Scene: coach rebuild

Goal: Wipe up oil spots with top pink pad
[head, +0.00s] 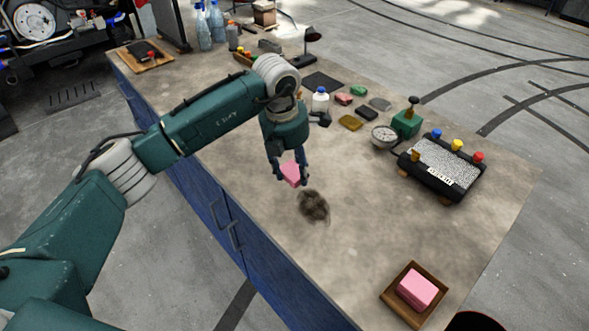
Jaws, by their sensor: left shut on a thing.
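My left gripper (290,180) is shut on a pink pad (291,173) and holds it over the workbench (360,215), beside a dark oil spot (313,206). The spot lies just right of and below the pad in the picture. I cannot tell whether the pad touches the bench top. Another pink pad (417,288) lies in a small brown wooden tray (390,294) near the front right of the bench. No other oil spot is clear to see. My right gripper does not show.
A black device with coloured knobs (442,166), a round gauge (384,136) and a green block with a black knob (406,122) stand at the right. The bench between spot and tray is clear.

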